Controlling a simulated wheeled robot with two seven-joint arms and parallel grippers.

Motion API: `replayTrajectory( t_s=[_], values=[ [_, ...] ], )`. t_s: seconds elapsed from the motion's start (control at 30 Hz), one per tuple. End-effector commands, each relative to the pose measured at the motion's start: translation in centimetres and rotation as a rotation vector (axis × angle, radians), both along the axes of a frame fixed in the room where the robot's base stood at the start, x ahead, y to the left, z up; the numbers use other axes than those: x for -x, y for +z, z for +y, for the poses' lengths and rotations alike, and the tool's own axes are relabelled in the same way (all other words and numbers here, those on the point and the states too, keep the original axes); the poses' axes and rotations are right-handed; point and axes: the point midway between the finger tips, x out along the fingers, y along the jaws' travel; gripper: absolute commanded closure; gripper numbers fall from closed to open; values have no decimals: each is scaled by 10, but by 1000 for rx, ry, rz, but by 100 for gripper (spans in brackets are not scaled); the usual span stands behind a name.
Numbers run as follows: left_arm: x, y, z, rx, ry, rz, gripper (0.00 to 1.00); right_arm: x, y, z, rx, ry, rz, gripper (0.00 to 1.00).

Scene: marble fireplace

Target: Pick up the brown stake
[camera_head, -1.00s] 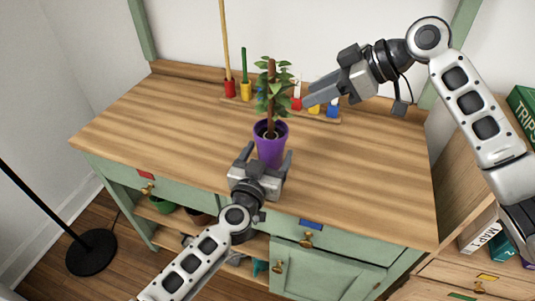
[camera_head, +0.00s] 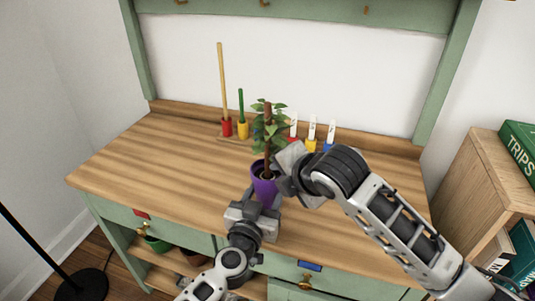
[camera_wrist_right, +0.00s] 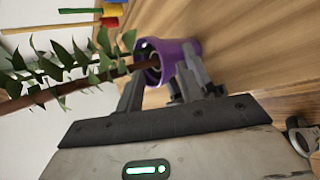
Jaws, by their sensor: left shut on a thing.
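The brown stake (camera_head: 268,113) stands among green leaves in a purple pot (camera_head: 262,188) on the wooden worktop. It also shows in the right wrist view (camera_wrist_right: 45,96), running from the left edge into the pot (camera_wrist_right: 178,58). My left gripper (camera_head: 256,198) is shut on the pot from the front. My right gripper (camera_wrist_right: 160,82) is open, its fingers apart near the pot's rim and the lower stake. Whether the stake lies between those fingers is unclear. In the head view my right arm partly covers the pot's right side.
Behind the plant stand a tall tan stick (camera_head: 222,85) in a red holder, a green stick (camera_head: 241,105) in a yellow holder, and white labels (camera_head: 312,128) in coloured holders. The worktop's left side (camera_head: 150,165) is clear. A wooden cabinet (camera_head: 480,185) stands at right.

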Motion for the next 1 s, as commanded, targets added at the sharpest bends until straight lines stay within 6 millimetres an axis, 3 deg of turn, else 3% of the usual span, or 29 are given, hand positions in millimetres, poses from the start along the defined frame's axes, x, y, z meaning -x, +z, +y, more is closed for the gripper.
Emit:
replayTrajectory(
  t_s=[0.17,0.3,0.5,0.63,0.77,1.0],
  values=[
    [0,-1,0,-1,0,1,79,25,22,22,327,153,-353,63],
    [0,-1,0,-1,0,1,79,48,55,30,577,201,-601,63],
    [0,-1,0,-1,0,1,79,78,100,29,853,180,-821,63],
    [0,-1,0,-1,0,1,79,89,116,25,950,157,-881,63],
    [0,-1,0,-1,0,1,79,82,122,24,988,144,-900,63],
    [0,0,0,-1,0,1,79,40,122,27,990,143,-899,63]
  ],
)
